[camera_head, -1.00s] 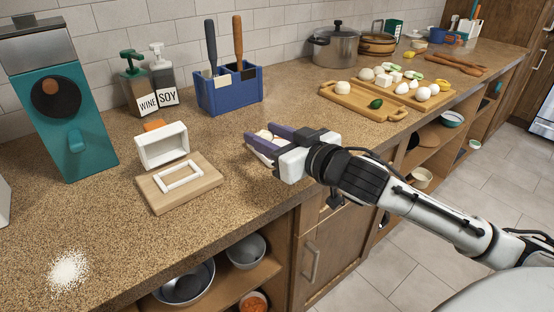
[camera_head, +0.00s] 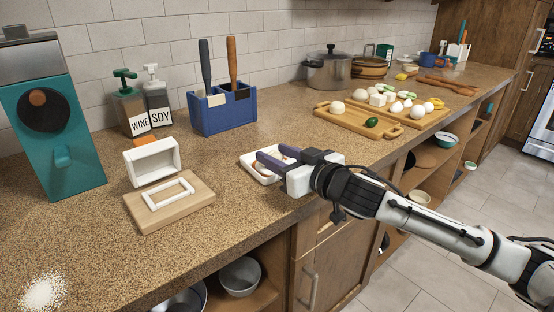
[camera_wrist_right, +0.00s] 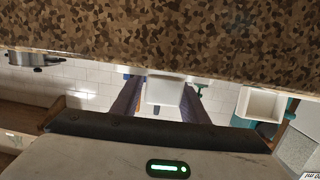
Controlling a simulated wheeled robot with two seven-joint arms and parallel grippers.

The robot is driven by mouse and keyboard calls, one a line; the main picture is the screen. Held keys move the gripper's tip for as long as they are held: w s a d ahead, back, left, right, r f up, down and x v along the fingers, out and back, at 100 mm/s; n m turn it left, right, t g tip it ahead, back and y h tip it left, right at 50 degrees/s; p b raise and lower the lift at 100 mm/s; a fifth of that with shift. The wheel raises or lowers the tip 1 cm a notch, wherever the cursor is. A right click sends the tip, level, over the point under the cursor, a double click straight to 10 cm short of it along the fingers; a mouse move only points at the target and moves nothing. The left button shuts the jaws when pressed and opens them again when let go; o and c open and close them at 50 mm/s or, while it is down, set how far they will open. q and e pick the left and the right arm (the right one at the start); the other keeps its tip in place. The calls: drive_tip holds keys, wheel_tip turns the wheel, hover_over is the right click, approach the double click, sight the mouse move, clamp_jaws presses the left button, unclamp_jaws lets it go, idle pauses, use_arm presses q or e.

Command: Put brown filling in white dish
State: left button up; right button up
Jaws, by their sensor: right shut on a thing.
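A white dish (camera_head: 246,161) lies on the counter near its front edge, with small brown patches visible inside it. My right gripper (camera_head: 278,156) comes in from the right, its purple-grey fingers over the dish and covering much of it. In the right wrist view, the fingers (camera_wrist_right: 160,103) are closed around the sides of a white box-like thing (camera_wrist_right: 165,90). I cannot tell whether this is part of the dish or a separate piece. The brown filling cannot be clearly picked out. My left gripper is not in view.
A wooden board (camera_head: 196,205) with a white frame (camera_head: 169,192) lies left of the dish; a white open box (camera_head: 152,160) stands behind it. A blue utensil holder (camera_head: 222,110) stands further back. Bare counter lies between the dish and a far cutting board (camera_head: 350,122).

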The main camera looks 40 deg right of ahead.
drive_tip(key=o, duration=1.2)
drive_tip(key=shift+f, duration=0.15)
drive_tip(key=shift+s, duration=0.5)
drive_tip(key=shift+s+d+r, duration=0.1)
drive_tip(key=shift+s+r, duration=0.2)
drive_tip(key=shift+s, duration=1.5)
drive_tip(key=shift+s+a+r, duration=0.1)
drive_tip(key=shift+s+r, duration=0.2)
drive_tip(key=shift+s, duration=1.55)
drive_tip(key=shift+s+d+r, duration=0.1)
drive_tip(key=shift+s+r, duration=0.2)
drive_tip(key=shift+s, duration=1.5)
